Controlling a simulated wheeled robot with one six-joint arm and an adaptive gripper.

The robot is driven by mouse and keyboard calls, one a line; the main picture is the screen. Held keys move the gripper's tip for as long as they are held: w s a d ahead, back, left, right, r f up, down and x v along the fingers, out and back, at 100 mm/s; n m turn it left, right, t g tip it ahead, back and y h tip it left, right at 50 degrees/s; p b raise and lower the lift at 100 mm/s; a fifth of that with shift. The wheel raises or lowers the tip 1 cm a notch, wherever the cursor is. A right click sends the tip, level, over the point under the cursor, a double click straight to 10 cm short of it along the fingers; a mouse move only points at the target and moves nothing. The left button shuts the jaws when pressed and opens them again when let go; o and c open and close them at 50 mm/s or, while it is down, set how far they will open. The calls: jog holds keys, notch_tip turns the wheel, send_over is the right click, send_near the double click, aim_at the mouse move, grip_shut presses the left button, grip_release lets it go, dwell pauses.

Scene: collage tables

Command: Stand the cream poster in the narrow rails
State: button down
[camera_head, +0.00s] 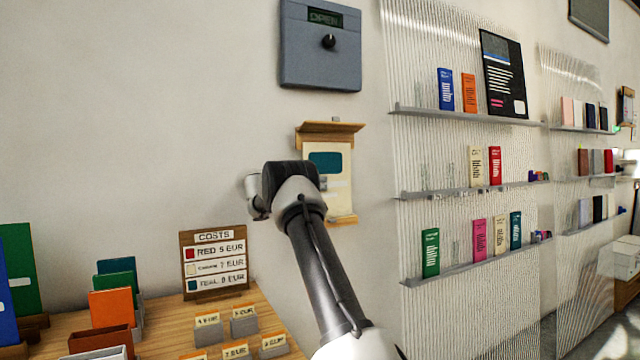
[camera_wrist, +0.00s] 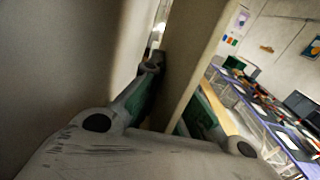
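The cream poster (camera_head: 340,195) with a teal block is upright against the wall in the head view. It spans between an upper wooden rail (camera_head: 331,128) and a lower wooden rail (camera_head: 343,219); whether it is seated in them cannot be told. My arm's wrist covers its left part, and my gripper's fingers are hidden there. In the wrist view, a pale cream panel (camera_wrist: 190,55), apparently the poster, runs between the two fingers of my gripper (camera_wrist: 176,95). The fingers appear closed on its two faces. The wall is close at left.
A grey box with a dial (camera_head: 320,45) hangs above the rails. Ribbed panels with shelves (camera_head: 465,185) of booklets stand to the right. A wooden table (camera_head: 265,315) at lower left holds a costs board (camera_head: 214,262), card holders and coloured panels. Wall left of the rails is bare.

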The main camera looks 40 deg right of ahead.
jog(key=shift+f, duration=0.2)
jog(key=c, duration=1.6)
grip_release()
jog(key=shift+o, duration=0.2)
jog(key=v, duration=0.8)
jog(key=shift+a, duration=0.1)
